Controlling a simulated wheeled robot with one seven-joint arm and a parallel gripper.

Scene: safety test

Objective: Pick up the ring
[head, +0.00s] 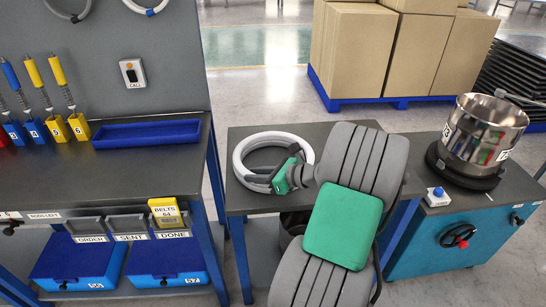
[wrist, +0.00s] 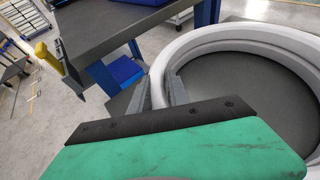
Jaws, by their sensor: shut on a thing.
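The ring (head: 246,150) is a thick pale grey-white hoop at the small dark table in the head view. In the wrist view the ring (wrist: 226,37) fills the upper right, with the dark tabletop showing through its middle. My gripper (wrist: 168,92) is shut on the ring's near left part in the wrist view, with one finger on each side of the rim. In the head view my gripper (head: 272,180) reaches the ring's front right side, and my wrist hides part of it. I cannot tell whether the ring rests on the table or is slightly lifted.
The small table (head: 240,205) stands between a workbench (head: 125,175) at left and a teal cabinet (head: 440,245) at right. The cabinet bears a metal pot (head: 482,125) and a blue button (head: 438,192). Cardboard boxes (head: 360,50) stand behind. Floor shows between workbench and table.

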